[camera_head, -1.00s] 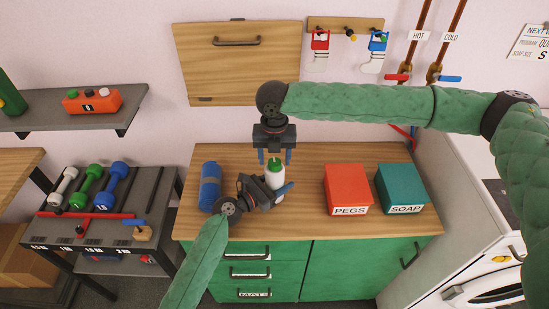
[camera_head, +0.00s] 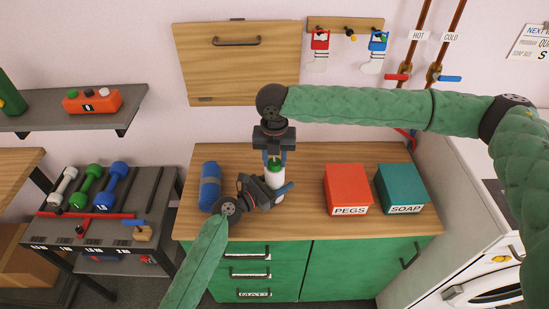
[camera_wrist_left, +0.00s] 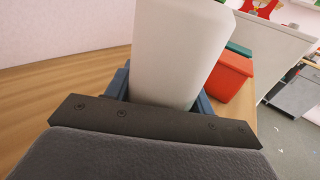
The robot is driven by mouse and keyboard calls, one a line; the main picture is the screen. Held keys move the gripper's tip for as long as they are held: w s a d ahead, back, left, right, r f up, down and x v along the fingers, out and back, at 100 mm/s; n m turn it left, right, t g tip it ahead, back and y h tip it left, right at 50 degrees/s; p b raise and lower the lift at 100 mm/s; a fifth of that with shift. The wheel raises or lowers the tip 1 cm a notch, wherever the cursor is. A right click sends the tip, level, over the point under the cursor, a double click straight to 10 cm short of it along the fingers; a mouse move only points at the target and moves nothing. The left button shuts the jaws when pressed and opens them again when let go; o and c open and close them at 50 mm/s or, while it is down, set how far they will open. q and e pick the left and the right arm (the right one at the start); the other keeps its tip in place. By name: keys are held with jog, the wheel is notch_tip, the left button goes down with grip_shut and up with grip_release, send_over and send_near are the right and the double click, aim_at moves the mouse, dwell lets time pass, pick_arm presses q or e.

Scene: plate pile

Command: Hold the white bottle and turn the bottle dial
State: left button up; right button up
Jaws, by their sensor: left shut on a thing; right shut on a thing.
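The white bottle (camera_head: 279,181) stands upright on the wooden counter, with a green dial (camera_head: 275,164) on its top. My left gripper (camera_head: 281,190) comes from the left and is shut around the bottle's body. In the left wrist view the white bottle (camera_wrist_left: 180,50) fills the space between the blue fingers (camera_wrist_left: 118,82). My right gripper (camera_head: 275,157) points straight down from above and is shut on the green dial, one blue finger on each side. The fingers partly hide the dial.
A red PEGS box (camera_head: 347,188) and a teal SOAP box (camera_head: 401,188) stand to the right on the counter (camera_head: 320,226). A shelf with dumbbells (camera_head: 90,185) is further left.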

aim_at(274, 161)
jog(key=m, duration=0.5)
jog(key=shift+m, duration=2.4)
jog(key=shift+r, duration=0.1)
jog(key=o, duration=1)
notch_tip(274, 161, up, 12)
pick_arm(q)
jog(key=o, duration=1.5)
